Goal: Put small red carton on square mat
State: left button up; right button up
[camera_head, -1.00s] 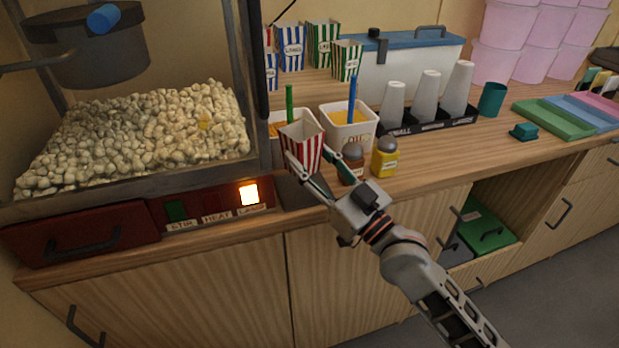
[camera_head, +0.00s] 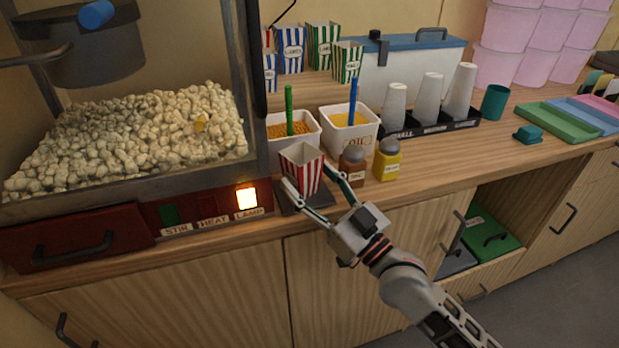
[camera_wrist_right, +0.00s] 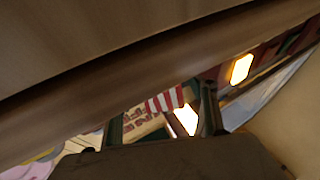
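The small red-and-white striped carton (camera_head: 301,168) stands upright over the dark square mat (camera_head: 292,209) at the counter's front edge, right of the popcorn machine. It looks empty. My right gripper (camera_head: 306,172) has one finger on each side of the carton, low down. The fingers look spread a little wider than the carton. In the right wrist view the carton's stripes (camera_wrist_right: 166,99) show between the fingers (camera_wrist_right: 162,118), with room at the sides. The fingers cover part of the mat and of the carton's base. My left gripper is not in view.

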aim_at(312, 181)
jog(key=shift+r, duration=0.35)
jog(key=v, duration=0.6)
jog(key=shift+f, duration=0.25)
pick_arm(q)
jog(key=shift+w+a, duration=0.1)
pick_arm(e)
jog(key=v, duration=0.6)
jog(key=shift+r, duration=0.1)
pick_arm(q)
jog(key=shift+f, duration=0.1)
pick_arm(e)
jog(key=s+d+f+m+g+h, duration=0.1)
jog(key=s+d+f+h, duration=0.3)
jog(key=f, duration=0.7)
jog(key=s+d+f+m+g+h, duration=0.2)
jog(key=s+d+f+h, duration=0.2)
jog(key=s+f, duration=0.3)
jog(key=s+d+f+m+g+h, duration=0.1)
jog(key=s+d+f+h, duration=0.3)
jog(key=f, duration=1.2)
jog(key=shift+s+d+f+g, duration=0.3)
jog(key=shift+s+d+g, duration=0.3)
jog(key=shift+s+g, duration=0.15)
